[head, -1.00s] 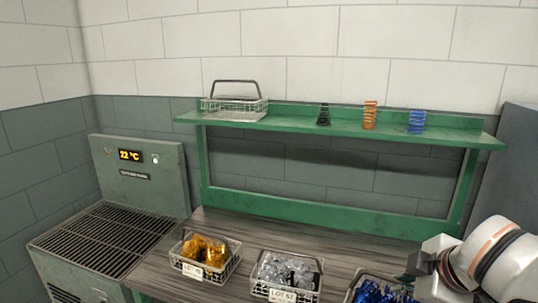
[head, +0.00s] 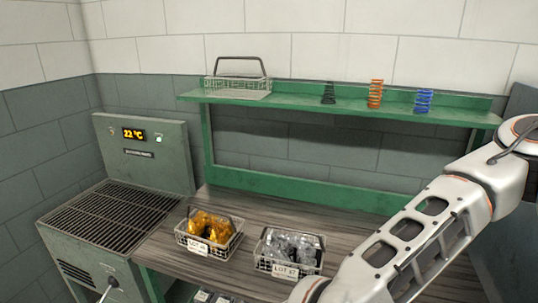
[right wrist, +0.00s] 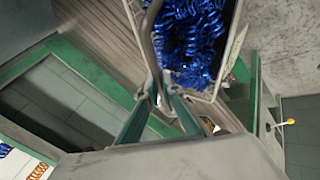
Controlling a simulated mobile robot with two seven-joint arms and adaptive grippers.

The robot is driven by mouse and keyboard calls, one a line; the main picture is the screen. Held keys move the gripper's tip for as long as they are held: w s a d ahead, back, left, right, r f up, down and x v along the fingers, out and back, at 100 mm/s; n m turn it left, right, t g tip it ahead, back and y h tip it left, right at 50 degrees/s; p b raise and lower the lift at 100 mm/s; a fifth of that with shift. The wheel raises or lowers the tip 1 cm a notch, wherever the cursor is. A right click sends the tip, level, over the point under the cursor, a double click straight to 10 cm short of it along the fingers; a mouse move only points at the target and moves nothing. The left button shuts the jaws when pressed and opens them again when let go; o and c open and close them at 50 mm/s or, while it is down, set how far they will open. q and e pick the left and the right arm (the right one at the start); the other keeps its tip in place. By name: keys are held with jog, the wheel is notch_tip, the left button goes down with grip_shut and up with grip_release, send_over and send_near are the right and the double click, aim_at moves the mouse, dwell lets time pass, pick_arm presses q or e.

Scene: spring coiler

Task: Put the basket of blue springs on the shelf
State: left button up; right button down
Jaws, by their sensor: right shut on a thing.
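The basket of blue springs (right wrist: 217,92) is in the right wrist view, a wire basket filled with shiny blue coils (right wrist: 195,40). Its grey handle (right wrist: 147,35) runs down to my right gripper (right wrist: 162,88), which is shut on it. In the head view my right arm crosses the lower right; its gripper and this basket are out of that frame. The green shelf (head: 300,101) stands above the back of the bench. My left gripper is in neither current view.
An empty wire basket (head: 238,87) stands at the shelf's left end. Black (head: 328,93), orange (head: 375,94) and blue (head: 423,101) springs stand to its right, with bare board between. Baskets of amber (head: 210,228) and silver (head: 292,244) springs sit on the bench (head: 290,212). A grated machine (head: 115,215) stands left.

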jog(key=shift+s+a+f+m+h, duration=0.1)
jog(key=shift+s+f+m+h, duration=0.25)
jog(key=shift+f+m, duration=0.35)
jog(key=shift+d+f+m+g+h, duration=0.5)
jog(key=shift+f+m+h, duration=0.1)
jog(key=shift+m, duration=0.2)
jog(key=d+m, duration=0.1)
jog(key=w+d+m+g+h, duration=0.1)
jog(key=d, duration=0.1)
jog(key=d+m, duration=0.1)
jog(key=shift+w+d+f, duration=0.35)
jog(key=shift+d, duration=0.05)
jog(key=shift+w+d+r+m+g+h, duration=0.75)
jog(key=shift+w+d+r+m, duration=0.8)
jog(key=shift+d+r, duration=2)
jog(key=f, duration=0.4)
jog(key=shift+w+a+f, duration=0.15)
jog(key=shift+a+f, duration=0.05)
jog(key=shift+a, duration=0.05)
